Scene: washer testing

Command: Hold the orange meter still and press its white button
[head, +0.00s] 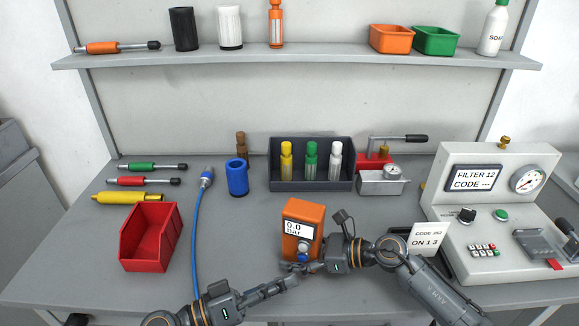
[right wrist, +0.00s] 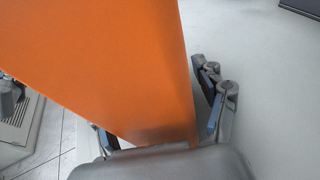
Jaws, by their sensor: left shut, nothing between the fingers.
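The orange meter (head: 291,213) stands upright on the bench, its screen reading "0.0 bar". A white button (head: 302,245) shows below the screen, with a blue fitting (head: 303,258) under it. My left gripper (head: 294,281) is shut and empty, its tip low in front of the meter. My right gripper (head: 308,267) is at the meter's lower right front. In the right wrist view, the meter's orange side (right wrist: 110,65) fills the space before my right gripper (right wrist: 160,130). The left finger is partly hidden.
A red bin (head: 150,240) and blue hose (head: 196,235) lie to the left. A dark tray (head: 312,184) with several bottles stands behind. A test console (head: 490,200) and a code card (head: 428,239) are at right. Bench between bin and meter is mostly clear.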

